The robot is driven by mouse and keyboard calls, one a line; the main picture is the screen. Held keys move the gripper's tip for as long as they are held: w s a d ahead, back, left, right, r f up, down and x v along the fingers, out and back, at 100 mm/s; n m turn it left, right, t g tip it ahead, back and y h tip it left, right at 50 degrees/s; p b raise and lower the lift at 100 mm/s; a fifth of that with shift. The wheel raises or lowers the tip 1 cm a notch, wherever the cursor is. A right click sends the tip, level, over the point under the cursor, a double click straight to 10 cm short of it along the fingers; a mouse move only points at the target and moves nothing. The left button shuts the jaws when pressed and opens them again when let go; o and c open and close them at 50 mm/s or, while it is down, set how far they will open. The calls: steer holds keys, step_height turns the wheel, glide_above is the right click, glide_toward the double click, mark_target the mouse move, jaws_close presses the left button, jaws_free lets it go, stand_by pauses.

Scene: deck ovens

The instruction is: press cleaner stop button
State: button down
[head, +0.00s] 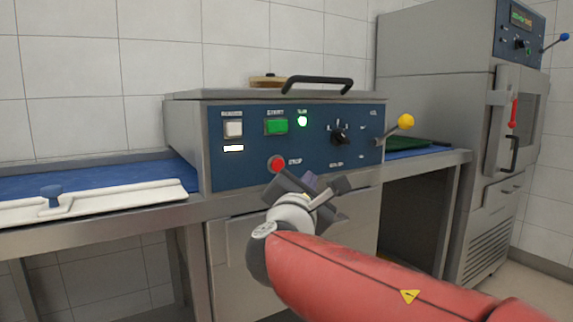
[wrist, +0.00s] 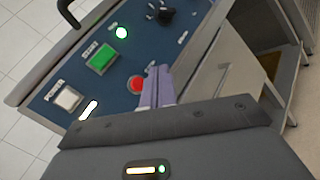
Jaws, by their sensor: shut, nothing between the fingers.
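The red stop button (head: 277,164) sits low on the blue front panel of the cleaner (head: 185,135), with a label to its right. My gripper (head: 309,181) is just below and to the right of the button in the head view, its fingers shut and empty. In the wrist view, the red button (wrist: 137,84) shows just left of my closed fingertips (wrist: 157,76). The button is uncovered in both views. I cannot tell how far the fingertips are from the panel; no contact shows. A green lamp (head: 303,121) is lit on the panel.
A white board (head: 120,200) lies on the left counter. A tall oven (head: 440,80) stands at right.

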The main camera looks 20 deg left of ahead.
steer(key=p, duration=0.4)
glide_toward(287, 161)
steer(key=w+d, duration=0.2)
steer(key=shift+w+a+r, duration=0.25)
steer(key=shift+w+a, duration=0.25)
steer(key=shift+w, duration=0.05)
steer(key=shift+w+a, duration=0.15)
stand_by(1.5)
steer(key=shift+w+a, duration=0.15)
steer(key=shift+a, duration=0.05)
steer(key=shift+w+a, duration=0.3)
steer(key=shift+a, duration=0.05)
stand_by(0.9)
steer(key=shift+s+d+b, duration=0.6)
steer(key=shift+d+b, duration=0.05)
steer(key=shift+d, duration=0.05)
